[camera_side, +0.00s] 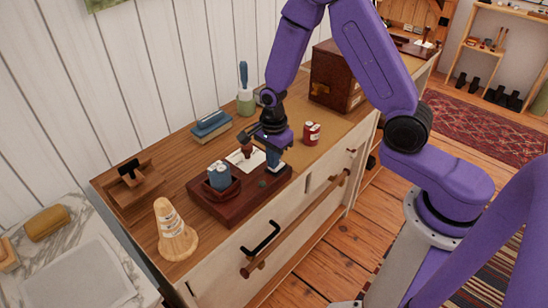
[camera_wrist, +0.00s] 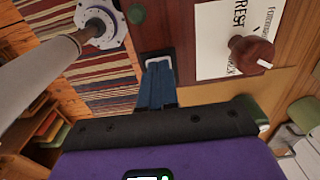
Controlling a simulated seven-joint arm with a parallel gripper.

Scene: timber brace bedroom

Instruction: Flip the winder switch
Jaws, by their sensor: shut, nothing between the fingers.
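The dark red-brown wooden board (camera_side: 228,207) lies on the dresser top; it also shows in the wrist view (camera_wrist: 150,28). A small dark plate with a pale part (camera_wrist: 160,58) sits on it, likely the winder switch; its position cannot be made out. My gripper (camera_side: 273,164) points down over the board's right end. Its blue fingers (camera_wrist: 158,72) are together, empty, with the tips at or just above the pale part. Contact cannot be told, and the fingers hide part of the plate. A small green round piece (camera_wrist: 136,13) is on the board, also seen in the side view (camera_side: 262,184).
A white card (camera_side: 246,158) with a dark red knob (camera_wrist: 252,52) on it lies beside my fingers. A square holder with blue-grey contents (camera_side: 219,177), a red can (camera_side: 311,133), a wooden cone (camera_side: 174,232) and blue books (camera_side: 211,125) stand around. A brown box (camera_side: 335,78) is behind.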

